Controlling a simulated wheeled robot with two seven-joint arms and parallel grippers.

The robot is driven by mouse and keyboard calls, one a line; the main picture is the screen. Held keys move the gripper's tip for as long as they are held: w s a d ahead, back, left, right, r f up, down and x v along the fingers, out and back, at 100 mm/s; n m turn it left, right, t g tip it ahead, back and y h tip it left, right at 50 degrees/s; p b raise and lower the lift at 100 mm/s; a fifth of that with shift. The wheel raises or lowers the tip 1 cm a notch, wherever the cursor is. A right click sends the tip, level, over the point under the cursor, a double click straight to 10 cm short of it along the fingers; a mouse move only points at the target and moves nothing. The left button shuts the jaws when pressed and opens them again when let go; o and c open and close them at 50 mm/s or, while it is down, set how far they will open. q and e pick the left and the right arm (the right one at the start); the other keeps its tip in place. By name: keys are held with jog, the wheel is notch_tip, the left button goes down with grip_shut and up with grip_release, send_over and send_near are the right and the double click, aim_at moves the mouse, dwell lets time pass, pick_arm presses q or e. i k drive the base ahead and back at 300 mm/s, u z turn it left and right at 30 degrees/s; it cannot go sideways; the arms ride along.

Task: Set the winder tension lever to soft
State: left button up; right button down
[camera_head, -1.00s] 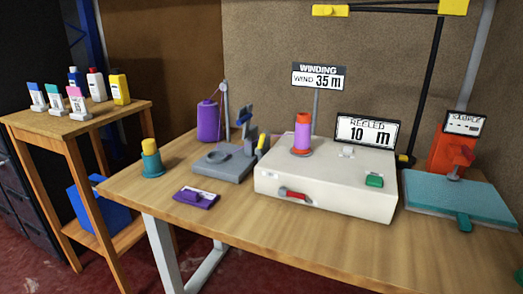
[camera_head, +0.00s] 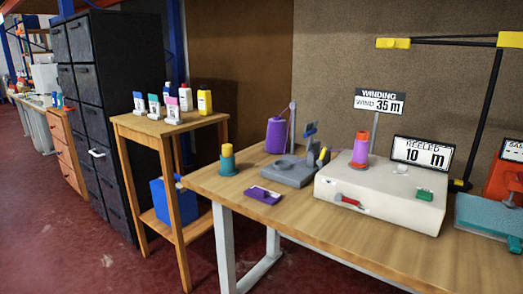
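The winder is a cream box (camera_head: 385,200) on the wooden table at the right. A red-handled lever (camera_head: 349,201) sits on its front face. A spool of purple and orange thread (camera_head: 361,149) stands on top, with a green button (camera_head: 424,195) at the right. A sign behind reads "WINDING WIND 35 m" (camera_head: 379,102); another reads "REELED 10 m" (camera_head: 422,154). The lever's setting marks are too small to read. Neither of my grippers is in view.
A grey stand with a purple cone (camera_head: 277,136), a purple block (camera_head: 263,195) and a teal-and-yellow spool (camera_head: 227,160) share the table (camera_head: 300,225). A side table (camera_head: 160,128) holds several bottles. Dark drawers (camera_head: 97,120) stand left. Red floor is open in front.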

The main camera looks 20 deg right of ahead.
aim_at(323, 154)
jog(key=u, duration=0.1)
jog(key=i, duration=0.9)
jog(key=z, duration=2.5)
